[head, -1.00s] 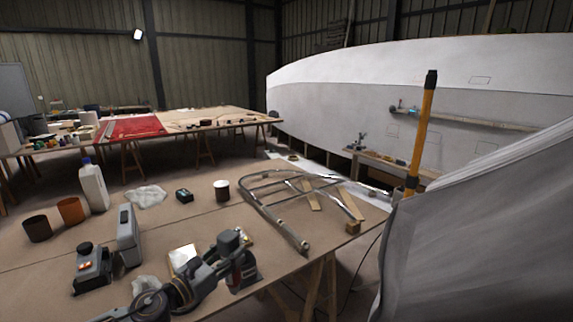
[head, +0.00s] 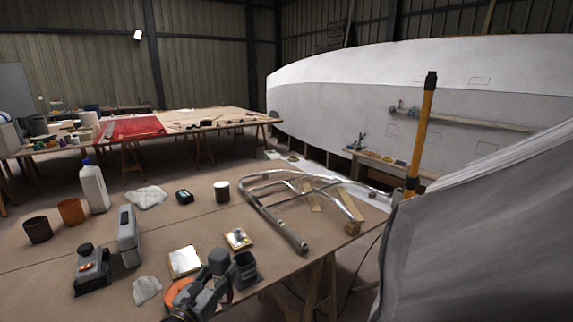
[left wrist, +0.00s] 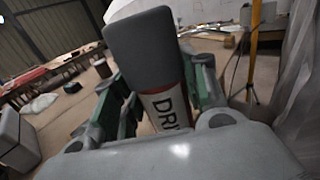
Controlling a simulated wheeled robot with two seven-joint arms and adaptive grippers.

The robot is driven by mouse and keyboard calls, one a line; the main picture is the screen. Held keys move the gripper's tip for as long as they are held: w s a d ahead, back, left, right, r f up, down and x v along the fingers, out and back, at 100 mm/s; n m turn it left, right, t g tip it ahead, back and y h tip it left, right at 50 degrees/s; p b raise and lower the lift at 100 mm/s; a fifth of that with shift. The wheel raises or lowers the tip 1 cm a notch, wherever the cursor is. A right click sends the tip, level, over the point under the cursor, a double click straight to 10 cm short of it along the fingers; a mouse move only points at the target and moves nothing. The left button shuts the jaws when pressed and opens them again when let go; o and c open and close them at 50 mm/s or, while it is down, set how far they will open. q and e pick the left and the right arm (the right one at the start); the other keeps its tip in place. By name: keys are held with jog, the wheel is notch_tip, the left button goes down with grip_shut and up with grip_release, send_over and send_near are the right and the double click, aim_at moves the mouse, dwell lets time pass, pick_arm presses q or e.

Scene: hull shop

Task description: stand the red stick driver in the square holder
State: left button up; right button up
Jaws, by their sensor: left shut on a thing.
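The red stick driver shows in the left wrist view (left wrist: 165,108), with a thick dark grey end and a white label with dark letters. My left gripper (left wrist: 160,85) is shut around it, one green-and-grey finger on each side. In the head view my left gripper (head: 220,276) is low in the middle, just left of a dark grey open-topped box (head: 246,272), which looks like the square holder. I cannot tell whether they touch. My right gripper is not in view.
A bent metal frame (head: 290,228) lies to the right. The table's (head: 100,253) front edge is near the holder.

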pick_arm(q)
jog(key=s+a+f+n+t+y, duration=0.1)
jog(key=s+a+f+n+y, duration=0.2)
jog(key=s+a+f+y, duration=0.1)
jog(key=shift+s+n+y+p, duration=0.3)
jog(key=shift+s+y, duration=0.25)
jog(key=shift+y, duration=0.35)
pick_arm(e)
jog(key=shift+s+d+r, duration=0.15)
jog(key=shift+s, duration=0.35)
pick_arm(q)
jog(key=shift+a, duration=0.1)
notch_tip(320, 180, down, 11)
jog(key=s, duration=0.2)
jog(key=shift+s, duration=0.15)
dwell(0.7)
jog(key=shift+r, duration=0.2)
